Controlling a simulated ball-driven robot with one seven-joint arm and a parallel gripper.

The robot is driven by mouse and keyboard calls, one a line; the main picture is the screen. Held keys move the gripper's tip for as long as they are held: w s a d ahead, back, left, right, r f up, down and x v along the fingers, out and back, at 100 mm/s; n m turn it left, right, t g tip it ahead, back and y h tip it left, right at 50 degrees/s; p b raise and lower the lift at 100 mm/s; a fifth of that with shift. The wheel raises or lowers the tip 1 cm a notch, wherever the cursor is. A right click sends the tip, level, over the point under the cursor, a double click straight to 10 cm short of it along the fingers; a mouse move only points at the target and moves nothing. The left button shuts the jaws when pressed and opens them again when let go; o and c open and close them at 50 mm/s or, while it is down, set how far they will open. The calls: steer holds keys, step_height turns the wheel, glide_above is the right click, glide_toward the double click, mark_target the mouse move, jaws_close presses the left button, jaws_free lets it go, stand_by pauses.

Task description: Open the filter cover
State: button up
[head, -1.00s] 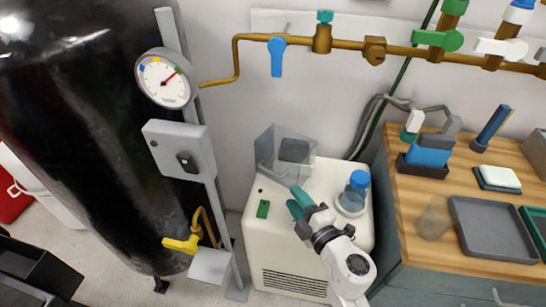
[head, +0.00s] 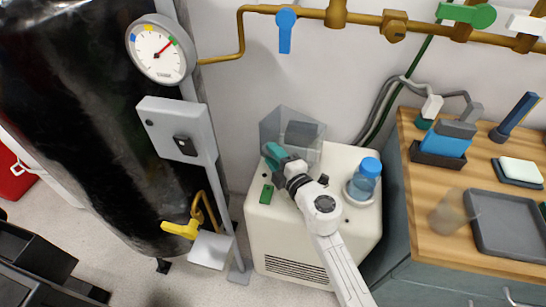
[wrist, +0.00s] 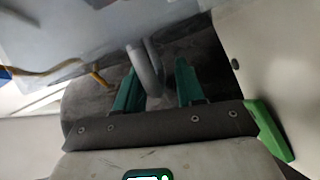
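The clear filter cover (head: 283,118) is a see-through box at the back of the cream cabinet's top, with a dark grey block (head: 301,134) showing through it. My gripper (head: 270,156) is low at the cover's front left corner, and its teal fingers overlap that corner in the head view. Whether they touch it cannot be told. In the wrist view my gripper (wrist: 158,88) has its two green fingers apart, with a grey rod-like shape between and beyond them. A clear pane (wrist: 100,25), probably the cover, fills the upper left of that view.
The cream cabinet (head: 335,215) also bears a blue-capped jar (head: 364,180) at right and a small green block (head: 266,194) at left front. A grey post with a control box (head: 172,128) and the black tank (head: 90,130) stand at left. A wooden counter (head: 425,210) is at right.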

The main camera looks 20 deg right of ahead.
steer(key=shift+w+a, duration=0.1)
steer(key=shift+w, duration=0.25)
steer(key=shift+c, duration=0.3)
jaws_close()
